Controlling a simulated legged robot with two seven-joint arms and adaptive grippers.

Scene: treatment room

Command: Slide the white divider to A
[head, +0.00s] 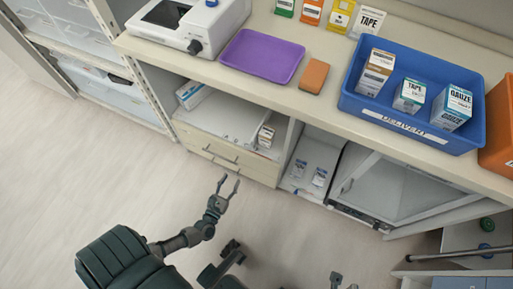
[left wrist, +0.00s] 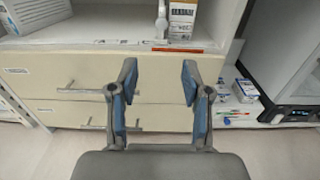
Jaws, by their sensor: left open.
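The white divider (left wrist: 161,20) is a thin upright piece on the open shelf above the drawers in the left wrist view. It stands just left of a carton (left wrist: 182,18), above the right end of a row of small letters on the shelf edge (left wrist: 130,43). The letters are blurred; the leftmost looks like A. I cannot make the divider out clearly in the head view. My left gripper (head: 229,184) is open and empty in front of the drawers, below the shelf and apart from the divider; its fingers also show in the left wrist view (left wrist: 157,85). What seems my right gripper (head: 337,279) barely shows at the bottom.
Two drawers with bar handles (head: 222,157) lie under the shelf. The counter above holds a purple tray (head: 263,56), an orange block (head: 314,76) and a blue delivery bin (head: 357,101) with cartons. A glass-doored cabinet (head: 400,190) stands right.

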